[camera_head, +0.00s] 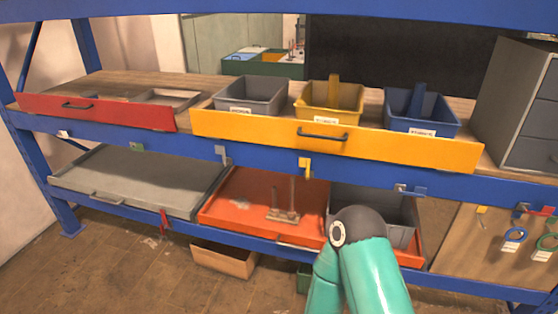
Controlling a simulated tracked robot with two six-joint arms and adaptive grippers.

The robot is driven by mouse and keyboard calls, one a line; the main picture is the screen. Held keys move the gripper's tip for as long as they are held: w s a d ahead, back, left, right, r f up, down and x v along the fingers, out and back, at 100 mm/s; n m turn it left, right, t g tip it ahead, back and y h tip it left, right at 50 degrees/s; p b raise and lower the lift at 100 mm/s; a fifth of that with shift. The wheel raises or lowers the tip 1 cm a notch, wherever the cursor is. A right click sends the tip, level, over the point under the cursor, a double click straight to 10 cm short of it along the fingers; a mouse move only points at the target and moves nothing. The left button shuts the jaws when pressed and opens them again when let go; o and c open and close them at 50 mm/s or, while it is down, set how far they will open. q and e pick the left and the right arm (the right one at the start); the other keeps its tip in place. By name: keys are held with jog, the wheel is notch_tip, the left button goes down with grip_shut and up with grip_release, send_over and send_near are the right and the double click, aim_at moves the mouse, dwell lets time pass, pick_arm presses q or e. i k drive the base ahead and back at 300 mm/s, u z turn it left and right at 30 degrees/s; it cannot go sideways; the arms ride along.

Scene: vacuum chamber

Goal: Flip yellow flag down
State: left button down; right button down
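The yellow flag (304,165) is a small tab on the blue shelf beam, just below the handle of the yellow drawer. Its wider part is at the top left, and a narrow part hangs down at its right. One teal arm of mine comes in from the bottom, right of centre, with its dark joint in front of the lower shelf. The arm is below and to the right of the yellow flag, apart from it in the picture. Neither gripper shows in this view, so whether they are open or shut is hidden.
Other flags sit along the beam: green (137,146), grey (222,154) and blue (420,191). The yellow drawer (240,128) juts out above the yellow flag. An orange drawer (240,190) and a grey drawer (130,180) are below. A cardboard box (223,261) is on the floor.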

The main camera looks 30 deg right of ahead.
aim_at(303, 162)
jog(key=u, duration=0.05)
jog(key=i, duration=1.2)
jog(key=z, duration=0.45)
